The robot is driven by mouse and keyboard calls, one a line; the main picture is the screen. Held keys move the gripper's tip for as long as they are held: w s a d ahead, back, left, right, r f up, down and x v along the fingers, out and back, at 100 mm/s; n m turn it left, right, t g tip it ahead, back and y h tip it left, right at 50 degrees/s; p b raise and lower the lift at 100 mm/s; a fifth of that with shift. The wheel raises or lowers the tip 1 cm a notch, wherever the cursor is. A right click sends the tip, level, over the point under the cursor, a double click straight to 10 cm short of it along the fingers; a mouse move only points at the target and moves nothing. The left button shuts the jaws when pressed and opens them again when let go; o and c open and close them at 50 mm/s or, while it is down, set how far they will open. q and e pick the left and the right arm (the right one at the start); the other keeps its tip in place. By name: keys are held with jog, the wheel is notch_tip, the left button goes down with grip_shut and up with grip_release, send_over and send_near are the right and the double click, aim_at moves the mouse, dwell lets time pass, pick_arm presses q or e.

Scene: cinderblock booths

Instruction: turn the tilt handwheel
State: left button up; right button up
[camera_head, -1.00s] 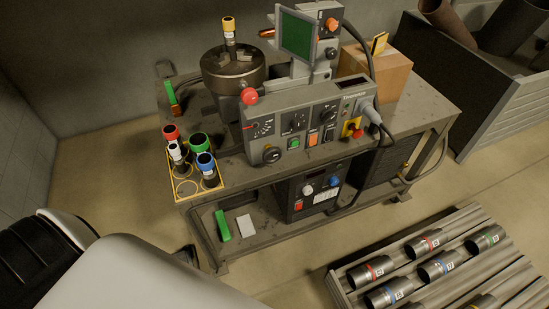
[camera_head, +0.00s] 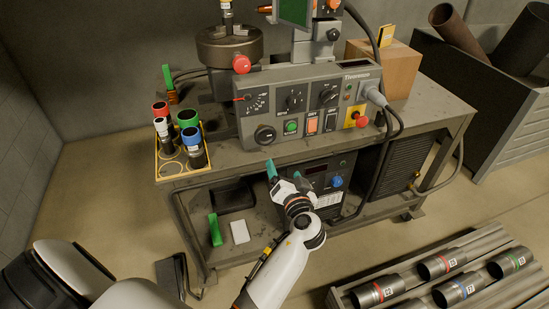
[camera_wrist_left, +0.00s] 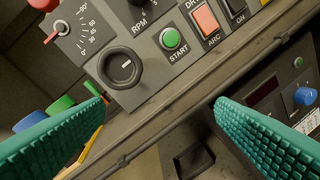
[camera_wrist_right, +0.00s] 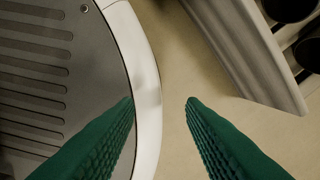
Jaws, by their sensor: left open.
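The tilt handwheel looks to be the black round knob (camera_head: 265,135) at the lower left of the grey control panel, below a degree scale. It shows large in the left wrist view (camera_wrist_left: 122,68), with a pale line on its face. My left gripper (camera_head: 284,173) is in front of and below the panel, fingers pointing up toward it. In the left wrist view the teal fingers (camera_wrist_left: 160,108) are wide apart and empty, with the handwheel beyond them, untouched. My right gripper (camera_wrist_right: 160,102) is open and empty above the floor, beside my base.
A yellow rack (camera_head: 173,171) of colour-capped containers stands left of the panel. A red knob (camera_head: 241,64) and a red emergency button (camera_head: 361,121) stick out. A welder box (camera_head: 322,182) sits on the lower shelf. A tray of dark cylinders (camera_head: 440,275) lies at lower right.

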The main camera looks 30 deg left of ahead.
pick_arm(q)
jog(key=n+y, duration=0.2)
send_near(267, 136)
jog(key=p+x, duration=0.1)
jog(key=x, duration=0.3)
jog(key=shift+w+a+r, duration=0.15)
jog(key=shift+w+a, duration=0.1)
jog(key=shift+a, duration=0.05)
jog(key=x, duration=0.5)
jog(key=shift+w+a, duration=0.1)
jog(key=shift+w, duration=0.05)
jog(key=shift+w+a, duration=0.3)
jog(key=shift+a, duration=0.1)
pick_arm(e)
jog(key=shift+a+r, duration=0.15)
jog(key=shift+a, duration=0.05)
pick_arm(q)
jog(key=c, duration=1)
